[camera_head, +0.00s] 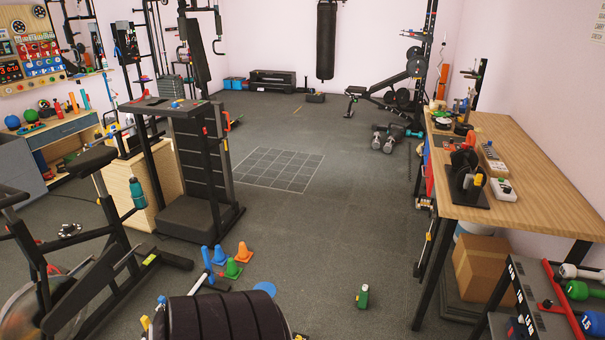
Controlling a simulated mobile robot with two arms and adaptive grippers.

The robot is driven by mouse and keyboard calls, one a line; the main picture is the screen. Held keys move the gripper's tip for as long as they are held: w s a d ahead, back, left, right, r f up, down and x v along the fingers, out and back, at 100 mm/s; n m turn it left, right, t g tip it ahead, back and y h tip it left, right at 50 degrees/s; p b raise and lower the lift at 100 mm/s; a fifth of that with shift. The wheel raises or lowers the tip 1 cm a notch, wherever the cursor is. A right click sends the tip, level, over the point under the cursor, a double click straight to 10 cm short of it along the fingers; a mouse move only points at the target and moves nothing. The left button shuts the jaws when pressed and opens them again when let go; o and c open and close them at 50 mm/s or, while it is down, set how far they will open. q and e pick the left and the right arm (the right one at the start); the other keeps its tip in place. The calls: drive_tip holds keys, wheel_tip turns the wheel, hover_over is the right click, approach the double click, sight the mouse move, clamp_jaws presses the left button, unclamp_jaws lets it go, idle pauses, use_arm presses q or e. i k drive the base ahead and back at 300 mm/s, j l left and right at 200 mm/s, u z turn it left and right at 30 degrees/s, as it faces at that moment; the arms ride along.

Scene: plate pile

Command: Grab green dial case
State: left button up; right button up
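A small green case (362,298) with a dark side and a pale top part stands on the grey floor at the lower middle right. It is the nearest match to the green dial case, but it is too small to make out a dial on it. Clear floor lies around it, and nothing touches it. Neither of my grippers is in view.
A black ribbed round bulk (222,320) fills the bottom edge left of the case. Small cones (233,268) stand beyond it. A wooden workbench (530,150) and a dumbbell rack (515,295) stand at right. An exercise bike (100,255) stands at left. The middle floor is free.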

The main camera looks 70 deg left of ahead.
sight(364, 296)
drive_tip(key=u, duration=1.65)
drive_tip(key=i+u, duration=0.35)
drive_tip(key=i, duration=0.15)
drive_tip(key=i+l+u, duration=0.2)
drive_tip(key=i+u, duration=0.15)
drive_tip(key=i, duration=0.2)
drive_tip(key=i+l+u, duration=0.35)
drive_tip(key=i, duration=0.15)
drive_tip(key=j, duration=0.1)
